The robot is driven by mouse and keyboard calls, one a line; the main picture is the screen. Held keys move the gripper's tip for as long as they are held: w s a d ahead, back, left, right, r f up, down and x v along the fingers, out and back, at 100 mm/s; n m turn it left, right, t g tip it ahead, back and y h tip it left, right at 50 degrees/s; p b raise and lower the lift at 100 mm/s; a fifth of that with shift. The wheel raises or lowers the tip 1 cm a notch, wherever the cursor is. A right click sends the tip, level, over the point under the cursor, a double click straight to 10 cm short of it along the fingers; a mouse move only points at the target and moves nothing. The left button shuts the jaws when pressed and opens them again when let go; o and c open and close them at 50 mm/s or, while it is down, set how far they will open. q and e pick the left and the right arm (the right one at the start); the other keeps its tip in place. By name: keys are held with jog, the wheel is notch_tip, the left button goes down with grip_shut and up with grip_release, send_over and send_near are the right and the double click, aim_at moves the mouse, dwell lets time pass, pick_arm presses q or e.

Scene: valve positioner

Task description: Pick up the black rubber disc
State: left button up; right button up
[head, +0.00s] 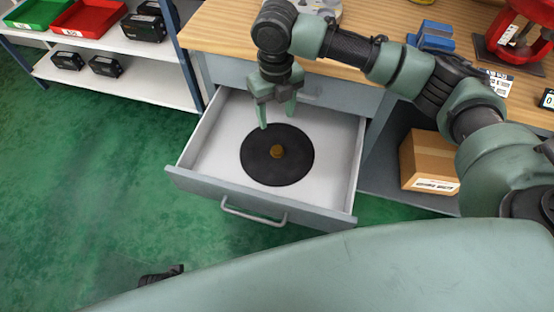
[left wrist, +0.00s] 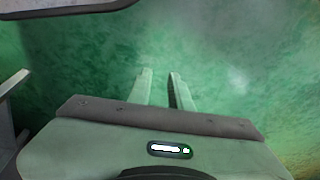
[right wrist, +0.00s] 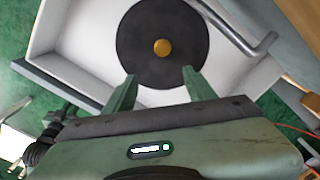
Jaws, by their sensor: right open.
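The black rubber disc (head: 257,163) lies flat in the open drawer (head: 206,150), with a small brass knob (head: 278,152) at its centre. In the right wrist view the disc (right wrist: 140,45) lies beyond my fingertips, knob included. My right gripper (head: 277,120) is open and empty, pointing down above the drawer near the disc's back edge. Its two fingers show apart in the right wrist view (right wrist: 158,82). My left gripper (left wrist: 160,78) shows only in its own wrist view, with its fingers apart over green floor and nothing between them.
The drawer's front with its handle (head: 253,215) is pulled out from under the wooden bench (head: 225,30). A cardboard box (head: 428,160) sits on a lower shelf to the right. A shelf rack (head: 110,40) with red and green trays stands at the left. Green floor is clear at left.

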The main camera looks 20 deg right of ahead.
jog(key=b, duration=0.4)
send_over(277, 149)
notch_tip(277, 149, down, 6)
jog(key=f+b, duration=0.2)
jog(key=f, duration=0.2)
jog(key=shift+s+a+f+b, duration=0.25)
jog(key=shift+s+f+b, duration=0.1)
jog(key=shift+b, duration=0.05)
jog(key=shift+f, duration=0.35)
jog(key=f, duration=0.1)
jog(key=f+b, duration=0.1)
jog(key=f, duration=0.1)
jog(key=f+b, duration=0.1)
jog(key=shift+w+d+f, duration=0.15)
jog(key=shift+w+d, duration=0.15)
jog(key=shift+w, duration=0.1)
jog(key=shift+f, duration=0.3)
pick_arm(q)
notch_tip(277, 149, up, 11)
jog(key=t, duration=0.1)
jog(key=shift+w, duration=0.35)
pick_arm(e)
grip_shut()
